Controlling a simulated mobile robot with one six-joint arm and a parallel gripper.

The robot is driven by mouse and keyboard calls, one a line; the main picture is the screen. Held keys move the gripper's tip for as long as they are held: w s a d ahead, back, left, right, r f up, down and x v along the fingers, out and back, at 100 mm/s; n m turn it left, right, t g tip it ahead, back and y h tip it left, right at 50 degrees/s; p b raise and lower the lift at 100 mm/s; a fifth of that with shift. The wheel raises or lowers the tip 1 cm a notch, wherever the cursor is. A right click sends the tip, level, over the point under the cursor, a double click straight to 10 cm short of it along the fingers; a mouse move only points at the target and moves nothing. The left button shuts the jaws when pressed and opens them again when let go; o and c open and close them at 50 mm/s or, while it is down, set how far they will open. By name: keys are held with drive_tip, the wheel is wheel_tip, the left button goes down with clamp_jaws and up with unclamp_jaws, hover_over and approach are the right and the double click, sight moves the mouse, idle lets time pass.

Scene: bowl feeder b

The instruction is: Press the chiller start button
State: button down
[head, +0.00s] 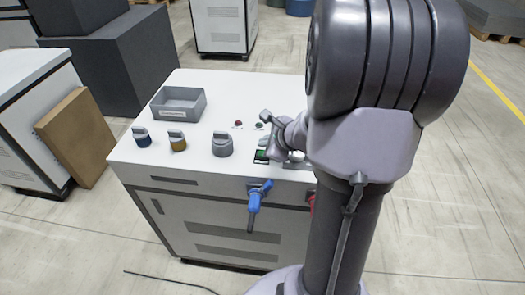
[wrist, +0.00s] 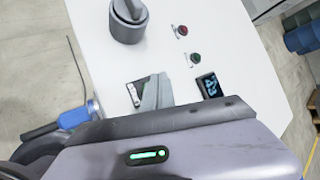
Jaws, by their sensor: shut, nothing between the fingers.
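A green push button (wrist: 195,58) and a red push button (wrist: 181,31) are on the white cabinet top. The red button (head: 238,124) and green button (head: 259,126) also show in the head view; no label on them is readable. My gripper (wrist: 157,88) is shut and empty, over the cabinet top between a small dark switch plate (wrist: 133,94) and a small display (wrist: 210,86). The green button lies beyond my fingers in the wrist view, apart from them. Whether the fingertips touch the surface cannot be told. In the head view my arm hides the top's right part.
A blue-handled valve (head: 259,194) sticks out from the cabinet front. A cable (head: 165,279) lies on the floor.

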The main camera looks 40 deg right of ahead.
wheel_tip(320, 180, up, 4)
drive_tip(key=p, duration=0.3)
drive_tip(key=shift+r, duration=0.2)
drive_tip(key=shift+f, duration=0.1)
drive_tip(key=a+r+n+y, duration=0.2)
drive_tip(key=a+r+n, duration=0.3)
drive_tip(key=a, duration=0.5)
drive_tip(key=a+r+n+y, duration=0.2)
drive_tip(key=a+r+n, duration=0.3)
drive_tip(key=a, duration=0.5)
drive_tip(key=s+a+r+n+g, duration=0.1)
drive_tip(key=s+a+n, duration=0.4)
drive_tip(key=s+n, duration=0.2)
drive_tip(key=s+a+r+n+g, duration=0.1)
drive_tip(key=s+a+n+g, duration=0.1)
drive_tip(key=s+a+n, duration=0.3)
drive_tip(key=s+n, duration=0.2)
drive_tip(key=s, duration=0.2)
drive_tip(key=shift+s+a+h, duration=0.2)
drive_tip(key=shift+s+h, duration=0.1)
drive_tip(key=shift+h, duration=0.1)
